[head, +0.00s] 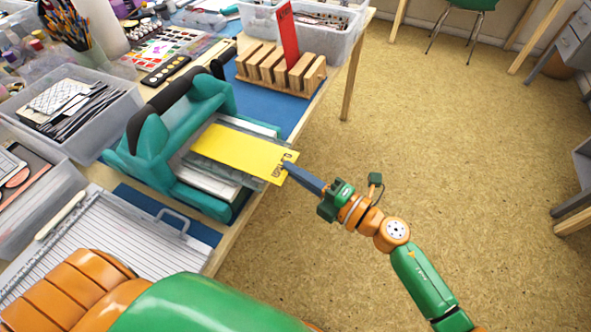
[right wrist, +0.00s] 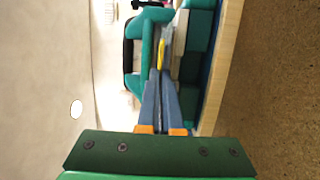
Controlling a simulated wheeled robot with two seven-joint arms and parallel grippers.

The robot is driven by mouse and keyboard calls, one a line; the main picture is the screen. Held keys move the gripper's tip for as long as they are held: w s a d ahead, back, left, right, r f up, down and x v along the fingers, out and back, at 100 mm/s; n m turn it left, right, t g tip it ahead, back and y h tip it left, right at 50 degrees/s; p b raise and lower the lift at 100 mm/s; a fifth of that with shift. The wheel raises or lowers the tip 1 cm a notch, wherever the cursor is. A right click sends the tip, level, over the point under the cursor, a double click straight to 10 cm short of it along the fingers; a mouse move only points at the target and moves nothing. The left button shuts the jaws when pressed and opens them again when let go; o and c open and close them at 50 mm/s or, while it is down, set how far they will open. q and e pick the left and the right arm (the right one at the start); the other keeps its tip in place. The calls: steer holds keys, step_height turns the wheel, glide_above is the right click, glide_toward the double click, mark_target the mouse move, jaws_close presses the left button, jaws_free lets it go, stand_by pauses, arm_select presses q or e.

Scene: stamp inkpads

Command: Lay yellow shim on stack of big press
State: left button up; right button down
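The yellow shim (head: 238,152) is a flat rectangular plate with dark marks at its near right end. My right gripper (head: 289,168) is shut on that end; in the right wrist view the shim (right wrist: 161,56) shows edge-on at the fingertips (right wrist: 161,80). The big press (head: 160,141) is teal with a dark handle and stands on the table. Its stack (head: 206,180) of clear and white plates lies in its opening. The shim lies over the stack; I cannot tell whether it touches. My left gripper is not in view.
A wooden rack (head: 281,72) holding a red plate (head: 288,35) stands behind the press. Clear bins (head: 85,104) and a paper trimmer (head: 110,236) crowd the left side. The table's edge runs just right of the press, with open floor beyond.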

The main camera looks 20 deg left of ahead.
steer(key=shift+f, duration=0.35)
stand_by(0.3)
steer(key=c, duration=1)
jaws_free()
steer(key=shift+d, duration=0.1)
steer(key=shift+w+v, duration=0.2)
steer(key=shift+v, duration=0.6)
steer(key=shift+w+v, duration=0.15)
steer(key=shift+v, duration=0.6)
steer(key=shift+w+v, duration=0.2)
steer(key=shift+v, duration=0.6)
steer(key=shift+d, duration=0.2)
